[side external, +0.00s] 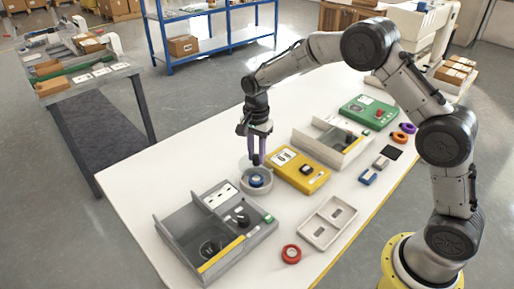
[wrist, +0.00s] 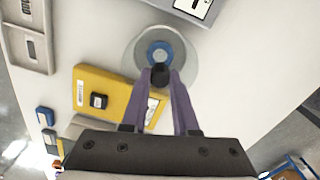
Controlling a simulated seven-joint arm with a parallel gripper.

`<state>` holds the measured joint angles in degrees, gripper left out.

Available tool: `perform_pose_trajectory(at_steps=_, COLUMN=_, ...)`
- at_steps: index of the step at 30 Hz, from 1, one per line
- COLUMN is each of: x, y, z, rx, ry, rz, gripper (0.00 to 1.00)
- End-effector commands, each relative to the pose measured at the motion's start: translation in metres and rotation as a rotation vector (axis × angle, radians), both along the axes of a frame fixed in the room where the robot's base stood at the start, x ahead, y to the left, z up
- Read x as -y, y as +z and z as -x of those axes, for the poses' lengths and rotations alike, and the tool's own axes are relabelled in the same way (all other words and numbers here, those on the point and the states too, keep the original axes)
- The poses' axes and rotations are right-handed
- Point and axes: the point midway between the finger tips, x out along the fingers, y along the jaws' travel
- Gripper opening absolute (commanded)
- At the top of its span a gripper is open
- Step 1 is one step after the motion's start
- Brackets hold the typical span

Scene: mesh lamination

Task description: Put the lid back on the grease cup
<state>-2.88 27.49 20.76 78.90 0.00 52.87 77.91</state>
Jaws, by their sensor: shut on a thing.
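The grease cup (side external: 244,186) is a round, pale grey dish on the white table, with a blue round part showing inside its rim. In the wrist view the cup (wrist: 133,50) is a pale disc around a blue ring. My gripper (side external: 257,161) points down over the cup, with its purple fingers close together. In the wrist view the fingertips (wrist: 161,76) are shut on a small dark knob, which I take as the lid's knob (wrist: 160,77). The fingers partly hide the lid, and I cannot tell whether it touches the cup.
A grey open case (side external: 176,221) stands in front of the cup, and a yellow box (side external: 312,181) lies close to its right. A two-part tray (side external: 328,222) and a red ring (side external: 291,254) are nearer the front edge. The table's left side is clear.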

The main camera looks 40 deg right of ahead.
Motion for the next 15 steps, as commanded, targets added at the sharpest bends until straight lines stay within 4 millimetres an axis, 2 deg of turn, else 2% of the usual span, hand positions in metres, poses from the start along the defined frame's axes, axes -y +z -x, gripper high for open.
perform_pose_trajectory(at_steps=6, x=0.0, y=-0.021, z=0.0, rx=-0.001, ry=0.0, rz=0.0, gripper=0.0)
perform_pose_trajectory(at_steps=15, x=0.0, y=-0.039, z=0.0, rx=0.0, ry=0.0, rz=0.0, gripper=0.0)
